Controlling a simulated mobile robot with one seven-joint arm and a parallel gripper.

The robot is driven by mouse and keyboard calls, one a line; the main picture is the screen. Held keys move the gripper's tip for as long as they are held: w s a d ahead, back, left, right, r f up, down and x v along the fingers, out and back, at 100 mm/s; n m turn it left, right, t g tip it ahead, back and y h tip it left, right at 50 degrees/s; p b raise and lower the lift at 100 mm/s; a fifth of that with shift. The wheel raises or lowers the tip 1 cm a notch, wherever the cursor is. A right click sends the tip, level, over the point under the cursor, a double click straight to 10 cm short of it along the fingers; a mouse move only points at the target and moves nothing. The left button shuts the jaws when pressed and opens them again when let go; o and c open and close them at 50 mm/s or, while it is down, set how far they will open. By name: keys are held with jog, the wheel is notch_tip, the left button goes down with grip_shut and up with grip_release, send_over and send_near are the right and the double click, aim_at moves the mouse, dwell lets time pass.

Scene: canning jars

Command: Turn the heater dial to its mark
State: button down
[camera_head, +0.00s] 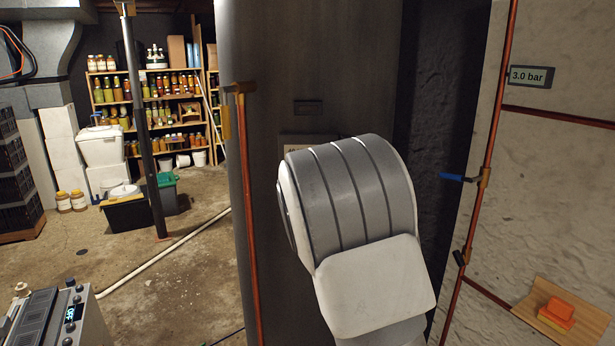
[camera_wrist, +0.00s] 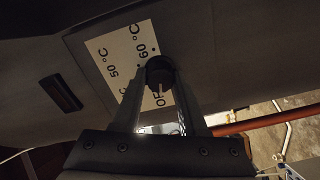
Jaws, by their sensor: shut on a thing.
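The heater (camera_head: 315,60) is a tall dark grey cylinder in the middle of the head view. My own arm stands in front of it and hides the dial and my gripper there. In the wrist view the heater dial (camera_wrist: 160,69) is a small black knob on a pale label plate (camera_wrist: 108,48). The plate reads 50 °C, 60 °C and part of OFF; the rest is hidden. My gripper (camera_wrist: 160,82) has one finger on each side of the dial and is shut on it. I cannot tell where the dial's pointer stands.
A copper pipe (camera_head: 248,220) runs upright close to the heater's left side. Another pipe (camera_head: 489,150) with a blue-handled valve (camera_head: 456,178) is on the right wall. A dark slot (camera_wrist: 62,94) lies left of the plate. The floor (camera_head: 190,285) at left is mostly clear.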

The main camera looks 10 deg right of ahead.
jog(key=shift+n, duration=1.1)
jog(key=shift+c, duration=2.2)
grip_release()
jog(key=shift+s, duration=0.1)
jog(key=s+a, duration=0.3)
jog(key=s, duration=1.4)
jog(key=shift+p, duration=0.35)
